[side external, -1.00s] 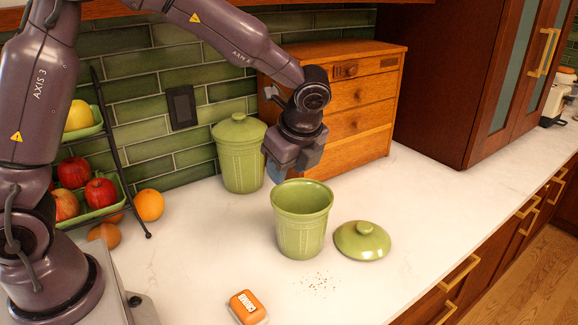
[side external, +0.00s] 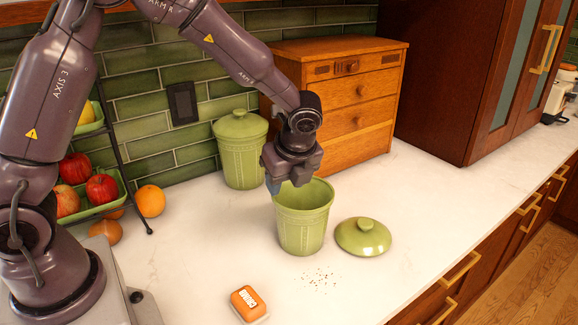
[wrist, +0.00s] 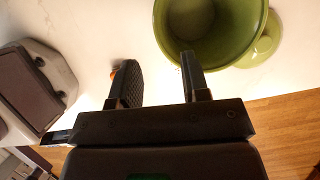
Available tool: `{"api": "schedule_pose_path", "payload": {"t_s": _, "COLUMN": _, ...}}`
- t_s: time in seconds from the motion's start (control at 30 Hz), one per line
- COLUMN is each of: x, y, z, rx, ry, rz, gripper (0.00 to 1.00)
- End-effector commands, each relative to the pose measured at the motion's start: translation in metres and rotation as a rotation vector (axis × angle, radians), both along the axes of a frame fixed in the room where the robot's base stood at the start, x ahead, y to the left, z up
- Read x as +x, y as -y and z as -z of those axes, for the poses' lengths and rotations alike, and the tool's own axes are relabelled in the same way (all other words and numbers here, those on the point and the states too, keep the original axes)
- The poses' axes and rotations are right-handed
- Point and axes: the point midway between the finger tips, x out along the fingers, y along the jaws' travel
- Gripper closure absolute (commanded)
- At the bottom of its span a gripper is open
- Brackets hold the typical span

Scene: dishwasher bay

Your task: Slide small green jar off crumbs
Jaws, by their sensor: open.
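The small green jar (side external: 303,225) stands upright and open on the white counter, and its mouth also shows in the wrist view (wrist: 225,45). Its green lid (side external: 362,237) lies on the counter to its right. Crumbs (side external: 320,279) are scattered on the counter just in front of the jar's foot; whether some lie under it is hidden. My gripper (side external: 281,184) is open at the jar's left rim. I cannot tell whether either finger touches the jar.
A larger lidded green jar (side external: 240,152) and a wooden drawer box (side external: 345,105) stand behind. A fruit rack (side external: 110,190) and an orange (side external: 150,201) are at left. The counter right of the lid is clear.

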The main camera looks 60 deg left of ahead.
Motion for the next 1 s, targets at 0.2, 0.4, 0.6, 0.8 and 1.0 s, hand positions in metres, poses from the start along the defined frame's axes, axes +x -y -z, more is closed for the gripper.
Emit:
{"api": "schedule_pose_path", "payload": {"t_s": 0.2, "x": 0.001, "y": -0.016, "z": 0.040, "rx": 0.001, "ry": -0.005, "rz": -0.001, "gripper": 0.58}}
{"api": "schedule_pose_path", "payload": {"t_s": 0.4, "x": 0.003, "y": -0.026, "z": 0.064, "rx": 0.000, "ry": -0.002, "rz": -0.001, "gripper": 0.58}}
{"api": "schedule_pose_path", "payload": {"t_s": 0.6, "x": 0.003, "y": -0.030, "z": 0.073, "rx": 0.000, "ry": 0.001, "rz": -0.002, "gripper": 0.58}}
{"api": "schedule_pose_path", "payload": {"t_s": 0.8, "x": 0.004, "y": -0.030, "z": 0.073, "rx": 0.000, "ry": 0.002, "rz": -0.001, "gripper": 0.58}}
{"api": "schedule_pose_path", "payload": {"t_s": 1.0, "x": 0.004, "y": -0.030, "z": 0.073, "rx": 0.000, "ry": 0.001, "rz": -0.001, "gripper": 0.87}}
